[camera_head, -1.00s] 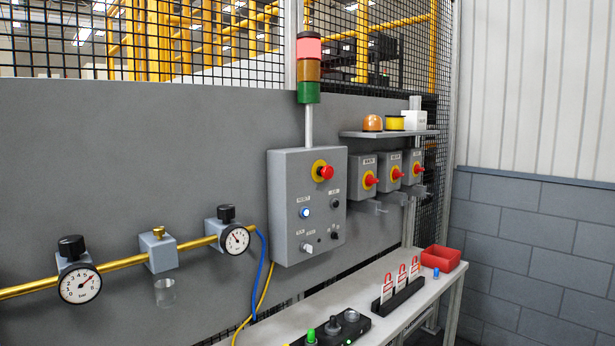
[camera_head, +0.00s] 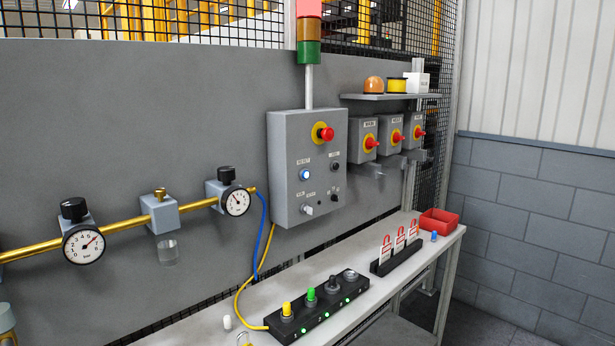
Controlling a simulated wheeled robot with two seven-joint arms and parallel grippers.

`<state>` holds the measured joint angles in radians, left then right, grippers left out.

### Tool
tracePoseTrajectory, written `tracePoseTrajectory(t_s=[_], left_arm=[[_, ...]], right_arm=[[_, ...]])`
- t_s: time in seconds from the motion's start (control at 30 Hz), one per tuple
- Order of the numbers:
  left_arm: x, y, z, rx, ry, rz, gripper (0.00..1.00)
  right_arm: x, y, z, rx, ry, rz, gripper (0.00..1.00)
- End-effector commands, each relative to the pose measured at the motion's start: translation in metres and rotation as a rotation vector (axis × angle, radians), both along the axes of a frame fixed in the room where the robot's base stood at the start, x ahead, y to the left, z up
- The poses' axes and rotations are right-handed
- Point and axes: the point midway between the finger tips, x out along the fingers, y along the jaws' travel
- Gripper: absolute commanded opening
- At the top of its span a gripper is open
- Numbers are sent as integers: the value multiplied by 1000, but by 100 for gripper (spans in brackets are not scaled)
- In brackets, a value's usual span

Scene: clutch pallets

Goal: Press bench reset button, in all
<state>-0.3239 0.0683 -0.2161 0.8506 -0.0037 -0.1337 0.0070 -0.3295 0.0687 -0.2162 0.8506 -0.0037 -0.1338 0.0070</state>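A grey control box (camera_head: 293,198) is mounted on the grey panel at the centre. On its front is a blue lit button (camera_head: 305,174) under a label that appears to read RESET. Above it on the same box is a red mushroom button (camera_head: 326,134) on a yellow ring. A small dark button (camera_head: 335,167) and two small knobs, one pale (camera_head: 308,210) and one dark, sit to the right of and below the blue button. Nothing covers the blue button. Neither of my grippers is in view.
A narrow bench (camera_head: 345,317) runs below the box, holding a black strip (camera_head: 313,321) with several knobs, a tag rack (camera_head: 397,261) and a red bin (camera_head: 440,221). A stack light (camera_head: 308,30) rises above the box. Red-handled switches (camera_head: 366,137) hang right; a gauge pipe (camera_head: 130,224) runs left.

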Motion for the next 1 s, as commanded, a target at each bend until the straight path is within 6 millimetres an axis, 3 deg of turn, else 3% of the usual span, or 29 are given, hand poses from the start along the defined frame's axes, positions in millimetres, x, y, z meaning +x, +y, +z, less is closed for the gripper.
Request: tracePoseTrajectory(t_s=[0.03, 0.17, 0.53, 1.0], left_arm=[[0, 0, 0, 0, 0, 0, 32], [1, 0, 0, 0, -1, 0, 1], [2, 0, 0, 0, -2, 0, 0], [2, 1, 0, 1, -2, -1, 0]], right_arm=[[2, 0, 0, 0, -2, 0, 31], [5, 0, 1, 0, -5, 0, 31], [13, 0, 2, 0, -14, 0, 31], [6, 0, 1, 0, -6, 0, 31]])
